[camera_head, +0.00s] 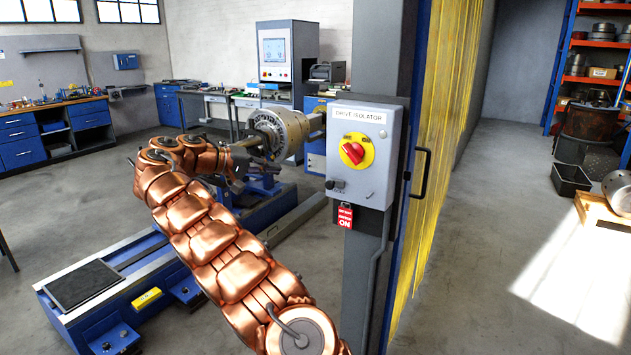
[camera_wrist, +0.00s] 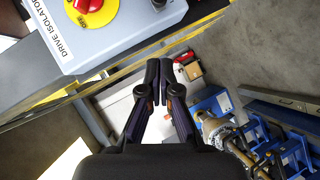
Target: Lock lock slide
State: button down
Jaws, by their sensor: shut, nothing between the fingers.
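The grey drive isolator box (camera_head: 362,150) is mounted on a dark column, with a red rotary handle (camera_head: 353,153) on a yellow disc. A small black fitting (camera_head: 335,185), which looks like the lock slide, sits at the box's lower left. In the wrist view the box (camera_wrist: 120,28) fills the upper left, with the red handle (camera_wrist: 88,4) cut by the top edge. A black round part (camera_wrist: 160,3) shows at the top edge. My gripper (camera_wrist: 159,66) is shut and empty, apart from the box and below that part in the picture.
A red tag (camera_head: 345,216) hangs under the box. The rotor (camera_head: 280,132) on its blue machine bed is behind my arm. A yellow curtain (camera_head: 452,110) and a black handle (camera_head: 421,172) are right of the column. Floor is open further right.

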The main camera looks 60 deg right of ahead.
jog(key=p, duration=0.2)
send_near(335, 185)
jog(key=w+d+r, duration=0.2)
jog(key=w+d, duration=0.1)
jog(key=shift+s+d+f, duration=0.2)
jog(key=shift+s+f, duration=0.45)
jog(key=shift+s, duration=0.3)
jog(key=shift+s+d+f, duration=0.2)
jog(key=shift+s+f, duration=0.5)
jog(key=shift+s, duration=0.25)
